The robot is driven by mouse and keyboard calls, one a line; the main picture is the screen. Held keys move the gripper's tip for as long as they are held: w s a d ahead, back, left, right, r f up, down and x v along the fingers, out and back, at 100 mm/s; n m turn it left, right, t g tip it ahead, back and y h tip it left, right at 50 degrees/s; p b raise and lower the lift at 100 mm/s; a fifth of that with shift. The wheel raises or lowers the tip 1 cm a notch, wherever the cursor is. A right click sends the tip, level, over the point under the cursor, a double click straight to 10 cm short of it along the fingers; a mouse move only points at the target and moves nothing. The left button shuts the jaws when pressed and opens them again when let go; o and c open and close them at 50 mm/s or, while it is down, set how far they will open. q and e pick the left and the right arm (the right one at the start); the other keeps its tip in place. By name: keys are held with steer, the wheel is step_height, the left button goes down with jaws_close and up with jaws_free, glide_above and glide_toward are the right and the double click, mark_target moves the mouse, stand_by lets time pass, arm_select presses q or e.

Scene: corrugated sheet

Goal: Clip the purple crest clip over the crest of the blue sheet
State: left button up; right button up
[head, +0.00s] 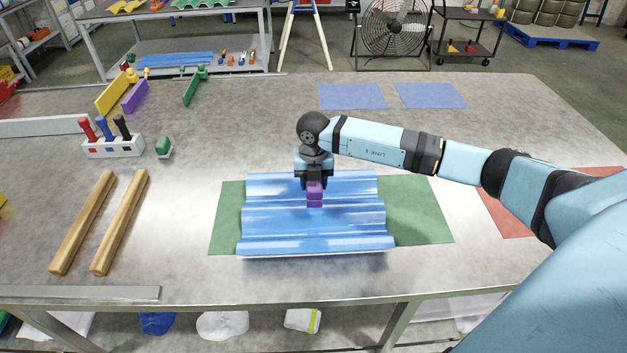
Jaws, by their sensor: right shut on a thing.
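The blue corrugated sheet (345,218) lies on a green mat (425,212) in the middle of the table, its crests running left to right. My right gripper (314,186) points down over the middle of the sheet. It is shut on the purple crest clip (315,200), which is at or just above the sheet's middle crest. I cannot tell whether the clip touches the crest or sits around it. The gripper hides the clip's top and part of the sheet behind it. My left gripper is not in view.
Two wooden bars (120,222) lie left of the sheet. A white holder (113,147) with red, blue and black handled tools stands behind them, beside a green object (164,147). Yellow, purple and green pieces stand at the back left. Blue mats (352,96) lie behind; a red mat (506,214) lies right.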

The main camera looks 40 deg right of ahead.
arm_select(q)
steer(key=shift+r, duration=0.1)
arm_select(e)
steer(key=shift+f+b, duration=0.3)
steer(key=shift+f, duration=0.1)
step_height(320, 180, down, 5)
steer(key=b, duration=0.3)
steer(key=shift+r, duration=0.15)
steer(key=shift+f+b, duration=0.5)
steer(key=shift+f, duration=0.35)
steer(key=shift+f+b, duration=0.3)
steer(key=shift+f, duration=0.25)
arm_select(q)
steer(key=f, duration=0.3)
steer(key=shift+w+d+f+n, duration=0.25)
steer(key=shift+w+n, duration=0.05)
arm_select(e)
steer(key=shift+s+f, duration=0.1)
steer(key=shift+s, duration=0.05)
